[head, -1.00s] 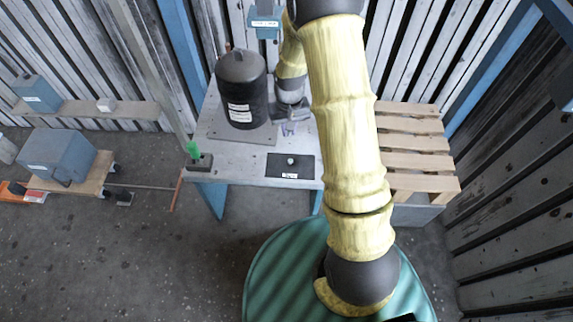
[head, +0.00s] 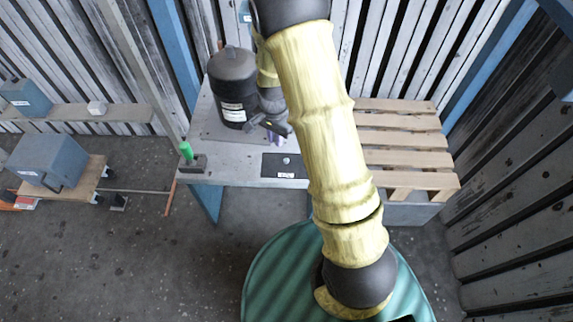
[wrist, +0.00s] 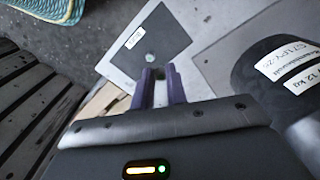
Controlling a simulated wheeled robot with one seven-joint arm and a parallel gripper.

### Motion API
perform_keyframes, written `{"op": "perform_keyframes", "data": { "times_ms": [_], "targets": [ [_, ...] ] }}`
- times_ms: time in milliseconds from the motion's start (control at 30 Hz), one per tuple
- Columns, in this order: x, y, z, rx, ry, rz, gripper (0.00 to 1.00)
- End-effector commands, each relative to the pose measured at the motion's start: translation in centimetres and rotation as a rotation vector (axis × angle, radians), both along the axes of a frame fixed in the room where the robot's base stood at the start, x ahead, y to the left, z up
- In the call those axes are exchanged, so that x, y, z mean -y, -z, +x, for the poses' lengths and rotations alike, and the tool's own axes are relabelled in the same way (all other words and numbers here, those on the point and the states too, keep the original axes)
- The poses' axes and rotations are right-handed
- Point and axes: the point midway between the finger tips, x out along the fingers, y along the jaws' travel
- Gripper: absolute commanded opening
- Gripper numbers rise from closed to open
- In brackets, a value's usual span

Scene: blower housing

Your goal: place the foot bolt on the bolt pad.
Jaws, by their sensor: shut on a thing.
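The bolt pad is a dark square plate (head: 272,169) with a white label and a small round spot, near the front edge of the grey table. It also shows in the wrist view (wrist: 168,35), ahead of my fingertips. My gripper (head: 277,139) is above the table, behind the pad and beside the black blower housing (head: 234,80). In the wrist view its purple fingers (wrist: 160,72) are close together, shut on the foot bolt. The bolt itself is mostly hidden between them, and I cannot make out its shape.
A green upright piece (head: 186,150) stands in a dark block at the table's left front corner. The housing stands on a flat grey plate (head: 205,125). A wooden pallet (head: 400,145) is to the right. My arm covers the table's right part.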

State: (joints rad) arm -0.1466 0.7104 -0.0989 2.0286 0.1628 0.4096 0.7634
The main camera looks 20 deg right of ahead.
Motion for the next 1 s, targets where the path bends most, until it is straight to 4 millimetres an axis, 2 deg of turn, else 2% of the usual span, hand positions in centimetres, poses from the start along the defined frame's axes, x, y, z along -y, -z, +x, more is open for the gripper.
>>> {"op": "perform_keyframes", "data": {
  "times_ms": [267, 367, 600, 667, 1000],
  "targets": [
    [0.0, 0.2, 0.0, -0.001, -0.002, -0.001, 0.04],
    [0.0, 1.3, 0.0, -0.004, -0.003, -0.001, 0.04],
    [0.0, 5.6, -0.1, -0.003, -0.003, 0.000, 0.04],
    [0.1, 6.1, 0.0, -0.001, -0.004, 0.000, 0.04],
    [0.0, 6.3, 0.0, 0.000, -0.004, 0.000, 0.04]
  ]
}}
